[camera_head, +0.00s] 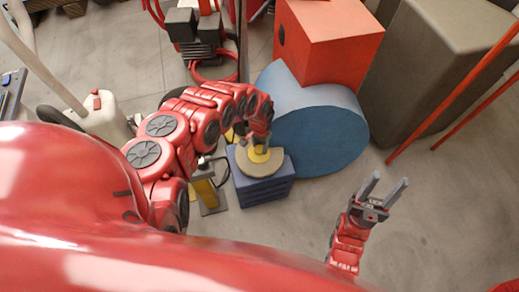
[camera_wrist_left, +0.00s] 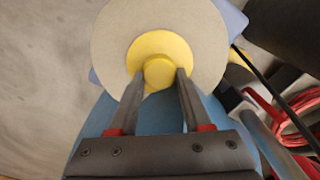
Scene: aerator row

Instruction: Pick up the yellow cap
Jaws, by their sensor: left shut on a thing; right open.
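The yellow cap (camera_head: 259,154) has a wide round flange and a smaller round knob. It sits in the middle of a beige round disc (camera_head: 263,169) on top of a blue box-like base (camera_head: 265,191). In the left wrist view the yellow cap (camera_wrist_left: 160,44) is at the fingertips, over the beige disc (camera_wrist_left: 112,32). My left gripper (camera_wrist_left: 160,76) is shut on the cap's knob, one finger on each side. In the head view my left gripper (camera_head: 257,142) comes down on the cap from above. My right gripper (camera_head: 382,188) is open and empty, well to the right.
A large blue cylinder (camera_head: 318,140) lies just behind and right of the base. An orange-red box (camera_head: 335,45) and a grey block (camera_head: 440,70) stand behind. Red bars (camera_head: 450,95) slant down at the right. The floor (camera_head: 440,200) at the right is clear.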

